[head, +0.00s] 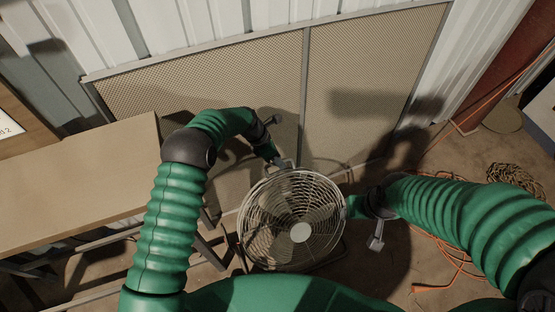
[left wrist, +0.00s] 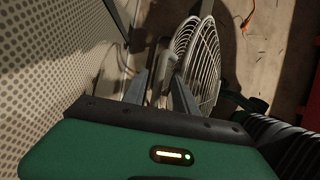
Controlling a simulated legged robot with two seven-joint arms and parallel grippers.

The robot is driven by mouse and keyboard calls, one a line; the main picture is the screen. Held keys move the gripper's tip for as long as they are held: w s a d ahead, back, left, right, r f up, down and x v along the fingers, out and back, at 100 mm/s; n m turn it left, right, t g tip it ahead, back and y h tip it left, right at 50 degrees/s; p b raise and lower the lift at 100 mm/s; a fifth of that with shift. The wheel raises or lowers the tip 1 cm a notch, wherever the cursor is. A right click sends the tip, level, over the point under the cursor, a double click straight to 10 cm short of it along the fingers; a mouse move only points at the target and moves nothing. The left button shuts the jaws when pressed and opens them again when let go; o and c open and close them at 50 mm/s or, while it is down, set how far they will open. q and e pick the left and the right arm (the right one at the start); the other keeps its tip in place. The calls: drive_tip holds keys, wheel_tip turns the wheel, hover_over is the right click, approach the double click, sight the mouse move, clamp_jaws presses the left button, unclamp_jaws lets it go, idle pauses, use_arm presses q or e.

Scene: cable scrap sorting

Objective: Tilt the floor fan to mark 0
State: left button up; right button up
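The floor fan (head: 290,222) stands on the floor in the middle of the head view, its round wire cage facing up toward me. My left gripper (head: 281,163) is at the fan's top rim. In the left wrist view the left fingers (left wrist: 158,90) are spread apart, with a grey fan part near the gap; I cannot tell if they touch it. The fan cage (left wrist: 203,62) shows there edge-on. My right gripper (head: 352,207) is at the right side of the cage; its fingers are too small and dark to read. No tilt marks are legible.
A wooden bench (head: 80,185) stands left of the fan. A perforated panel (head: 210,85) leans on the wall behind it. An orange cable (head: 445,262) and a coil of cable (head: 515,178) lie on the floor at the right.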

use_arm(q)
drive_tip(key=shift+a, duration=0.25)
clamp_jaws()
drive_tip(key=shift+w+d+r, duration=0.1)
drive_tip(key=shift+d, duration=0.05)
idle(0.9)
